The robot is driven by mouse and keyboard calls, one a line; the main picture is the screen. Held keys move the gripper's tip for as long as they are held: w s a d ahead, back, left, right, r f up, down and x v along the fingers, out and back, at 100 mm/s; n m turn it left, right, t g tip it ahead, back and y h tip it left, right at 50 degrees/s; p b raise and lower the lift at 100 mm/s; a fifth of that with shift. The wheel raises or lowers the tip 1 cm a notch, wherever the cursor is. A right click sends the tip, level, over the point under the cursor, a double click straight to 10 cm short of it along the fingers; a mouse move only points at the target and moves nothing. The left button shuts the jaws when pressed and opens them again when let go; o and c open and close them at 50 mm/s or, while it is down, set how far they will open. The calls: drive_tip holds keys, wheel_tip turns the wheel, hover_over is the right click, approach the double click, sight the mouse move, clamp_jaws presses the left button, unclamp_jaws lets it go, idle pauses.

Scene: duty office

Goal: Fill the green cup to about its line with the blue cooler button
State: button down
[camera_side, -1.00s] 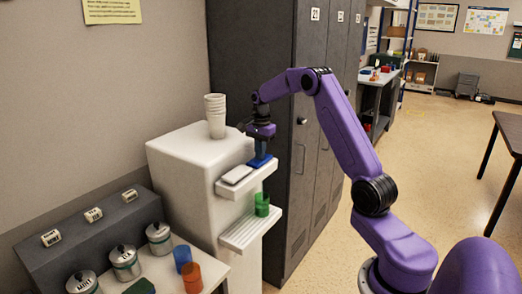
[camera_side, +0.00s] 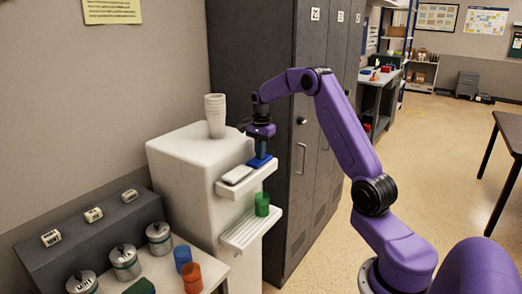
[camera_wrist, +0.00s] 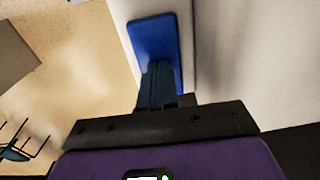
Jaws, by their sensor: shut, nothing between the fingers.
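The blue cooler button (camera_side: 259,161) sits on the upper shelf of the white water cooler (camera_side: 190,165), beside a white button (camera_side: 237,174). The green cup (camera_side: 262,204) stands on the lower shelf (camera_side: 243,236), below the blue button. The cup's line and the water level in it are too small to make out. My gripper (camera_side: 261,153) is shut and empty, pointing down with its fingertips at the blue button. In the wrist view the shut fingers (camera_wrist: 160,72) overlap the blue button (camera_wrist: 154,38) and hide part of it. Whether they press it down I cannot tell.
A stack of white cups (camera_side: 215,115) stands on top of the cooler. Dark lockers (camera_side: 305,140) rise close behind my gripper. At lower left, a table holds lidded jars (camera_side: 125,262), a blue cup (camera_side: 182,259) and an orange cup (camera_side: 192,277). Floor at right is open.

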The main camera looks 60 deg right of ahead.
drive_tip(key=shift+s+a+f, duration=0.15)
drive_tip(key=shift+s+f, duration=0.15)
drive_tip(key=shift+f, duration=0.35)
wheel_tip(320, 180, up, 15)
drive_tip(key=shift+w+r, duration=0.15)
drive_tip(key=shift+w, duration=0.15)
drive_tip(key=s+a+f+n, duration=0.1)
drive_tip(key=s+a+n, duration=0.3)
drive_tip(key=a, duration=0.5)
drive_tip(key=s+a+f+n, duration=0.1)
drive_tip(key=s+a+n, duration=0.2)
drive_tip(key=a+n, duration=0.5)
drive_tip(key=s+a+n, duration=0.3)
drive_tip(key=a, duration=0.8)
drive_tip(key=s+a+f+n, duration=0.2)
drive_tip(key=s+f+n, duration=0.2)
drive_tip(key=s, duration=0.9)
drive_tip(key=s+a+f+n, duration=0.2)
drive_tip(key=s+f+n, duration=0.2)
drive_tip(key=s+n, duration=0.7)
drive_tip(key=s, duration=0.2)
drive_tip(key=shift+s+f+n+y, duration=0.15)
drive_tip(key=shift+s+n+y, duration=0.15)
